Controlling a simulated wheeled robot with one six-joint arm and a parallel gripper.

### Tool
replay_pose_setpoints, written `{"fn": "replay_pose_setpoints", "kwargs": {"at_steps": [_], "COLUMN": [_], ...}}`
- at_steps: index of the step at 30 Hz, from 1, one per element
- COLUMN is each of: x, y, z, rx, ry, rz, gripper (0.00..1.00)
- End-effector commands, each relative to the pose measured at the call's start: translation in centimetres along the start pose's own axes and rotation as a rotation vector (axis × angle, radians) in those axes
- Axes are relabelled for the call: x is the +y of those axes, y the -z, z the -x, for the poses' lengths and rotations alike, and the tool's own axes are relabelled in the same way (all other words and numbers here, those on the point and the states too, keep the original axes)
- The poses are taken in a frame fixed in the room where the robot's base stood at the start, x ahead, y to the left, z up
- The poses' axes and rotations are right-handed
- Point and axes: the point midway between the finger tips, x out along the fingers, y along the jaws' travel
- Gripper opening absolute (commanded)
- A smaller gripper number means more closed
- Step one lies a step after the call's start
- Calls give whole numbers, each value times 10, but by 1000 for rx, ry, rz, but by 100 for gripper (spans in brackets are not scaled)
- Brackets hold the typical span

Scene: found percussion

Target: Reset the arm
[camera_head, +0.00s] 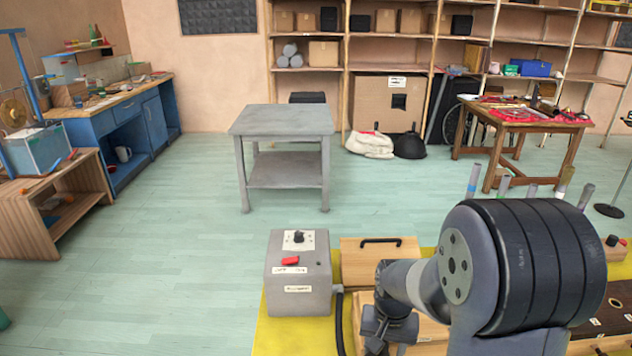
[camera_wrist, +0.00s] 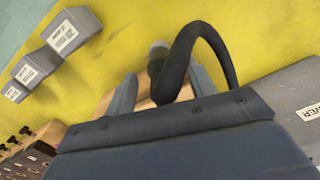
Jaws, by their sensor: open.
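My arm reaches in from the lower right of the head view, with my gripper (camera_head: 386,332) low over the workbench, beside a grey box and in front of a wooden box. In the wrist view my gripper (camera_wrist: 162,88) has its two grey fingers apart. A black hose (camera_wrist: 180,50) loops up between and past the fingers, with a piece of light wood behind. Nothing is clearly held. I cannot tell whether the fingers touch the hose or the wood.
The grey box (camera_head: 298,278) with a red switch and black knob, and the wooden box (camera_head: 378,262) with a black handle, stand on a yellow surface (camera_head: 271,333). Labelled grey blocks (camera_wrist: 75,32) show in the wrist view. A grey table (camera_head: 283,120) stands beyond; open floor lies left.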

Motion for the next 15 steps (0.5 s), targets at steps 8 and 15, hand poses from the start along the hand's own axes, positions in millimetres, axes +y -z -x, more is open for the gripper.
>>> {"fn": "replay_pose_setpoints", "kwargs": {"at_steps": [8,15], "x": [0,0], "y": [0,0], "z": [-24,-19], "rx": [1,1], "ry": [0,0], "rz": [0,0], "gripper": [52,52]}}
